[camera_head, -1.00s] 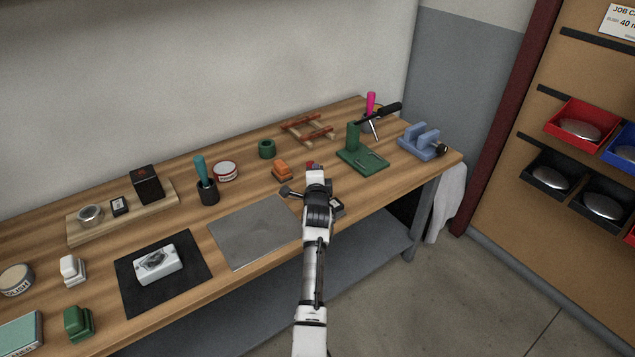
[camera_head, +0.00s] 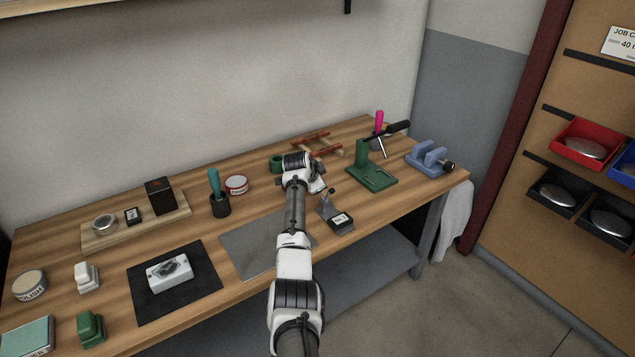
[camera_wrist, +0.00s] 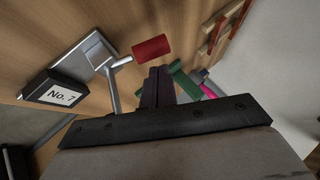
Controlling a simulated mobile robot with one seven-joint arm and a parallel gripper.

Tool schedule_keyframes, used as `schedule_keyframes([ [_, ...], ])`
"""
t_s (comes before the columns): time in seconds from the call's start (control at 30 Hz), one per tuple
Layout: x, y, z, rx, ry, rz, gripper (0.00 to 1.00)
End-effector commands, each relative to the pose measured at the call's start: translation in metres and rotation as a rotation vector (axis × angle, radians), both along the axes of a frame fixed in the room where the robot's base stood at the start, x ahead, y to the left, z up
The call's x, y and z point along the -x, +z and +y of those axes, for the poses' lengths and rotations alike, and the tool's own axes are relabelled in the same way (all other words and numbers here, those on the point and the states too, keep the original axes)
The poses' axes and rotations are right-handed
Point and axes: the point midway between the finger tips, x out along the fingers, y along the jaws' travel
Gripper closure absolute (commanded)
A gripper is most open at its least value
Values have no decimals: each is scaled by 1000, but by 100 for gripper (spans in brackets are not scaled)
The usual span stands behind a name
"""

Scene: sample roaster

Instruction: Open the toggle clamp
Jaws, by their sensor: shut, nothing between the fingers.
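The toggle clamp (camera_wrist: 113,88) shows in the wrist view as a grey metal lever on a pale square base plate, with a red cylindrical handle (camera_wrist: 150,48). In the head view the clamp (camera_head: 327,201) stands on the bench just right of my forearm; its red handle cannot be made out there. My gripper (camera_wrist: 158,74) is shut and empty. Its dark fingertips appear just below the red handle in the wrist view, and I cannot tell whether they touch it. In the head view my wrist hides the fingertips.
A black block labelled "No. 7" (camera_wrist: 58,92) sits beside the clamp. A green fixture (camera_head: 371,178) and a blue vise-like block (camera_head: 429,158) stand to the right. A grey plate (camera_head: 252,250) lies left of my arm. The bench's front edge is close by.

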Motion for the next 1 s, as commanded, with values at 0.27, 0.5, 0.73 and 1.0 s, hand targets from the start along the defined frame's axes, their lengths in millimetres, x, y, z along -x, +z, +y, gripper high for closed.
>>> schedule_keyframes([
  [0.27,-2,-7,1,67,1,92,100],
  [0.5,-2,-8,2,65,1,89,100],
  [0.73,-2,-8,2,64,2,89,100],
  [1.0,-2,-8,2,63,2,87,100],
])
